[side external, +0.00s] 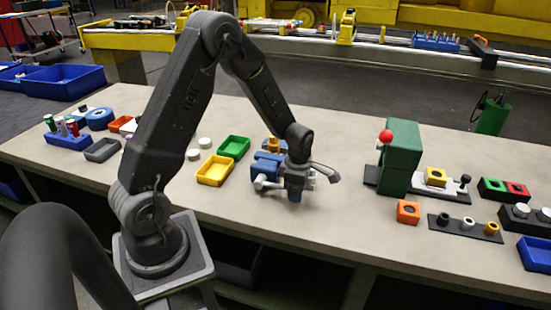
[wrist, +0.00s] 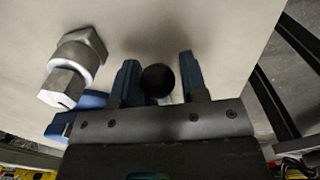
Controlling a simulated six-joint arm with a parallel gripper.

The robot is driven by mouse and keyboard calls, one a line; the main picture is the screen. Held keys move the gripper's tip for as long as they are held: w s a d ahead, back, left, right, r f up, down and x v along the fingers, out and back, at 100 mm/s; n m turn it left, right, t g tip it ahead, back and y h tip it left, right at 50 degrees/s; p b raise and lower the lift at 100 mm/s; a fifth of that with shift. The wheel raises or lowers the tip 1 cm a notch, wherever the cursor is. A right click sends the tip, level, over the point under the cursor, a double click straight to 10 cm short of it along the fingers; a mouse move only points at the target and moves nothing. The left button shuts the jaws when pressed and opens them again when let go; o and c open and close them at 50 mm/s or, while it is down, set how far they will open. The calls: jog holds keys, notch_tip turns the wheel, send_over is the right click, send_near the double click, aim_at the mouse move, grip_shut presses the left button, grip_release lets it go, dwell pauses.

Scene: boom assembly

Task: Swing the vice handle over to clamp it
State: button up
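The blue vice (side external: 266,163) stands on the bench with my gripper (side external: 293,192) low at its right front. In the wrist view, part of the blue vice body (wrist: 90,100) shows at the left, beside a large silver bolt (wrist: 75,65). A round black knob (wrist: 158,80), which looks like the end of the vice handle, sits between the two blue fingers of my gripper (wrist: 158,76). The fingers are apart, with a gap on the right of the knob; the left finger is very close to it. The rest of the handle is mostly hidden behind my gripper.
Green (side external: 234,147) and yellow (side external: 215,171) trays lie to the left of the vice. A green press with a red knob (side external: 400,160) stands to the right, with an orange block (side external: 408,212) in front. The bench front near the vice is clear.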

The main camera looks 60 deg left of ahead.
jog(key=c, duration=0.3)
jog(key=shift+s+d+f, duration=0.1)
jog(key=shift+f, duration=0.3)
jog(key=o, duration=0.6)
jog(key=shift+r, duration=0.15)
jog(key=shift+r, duration=3.95)
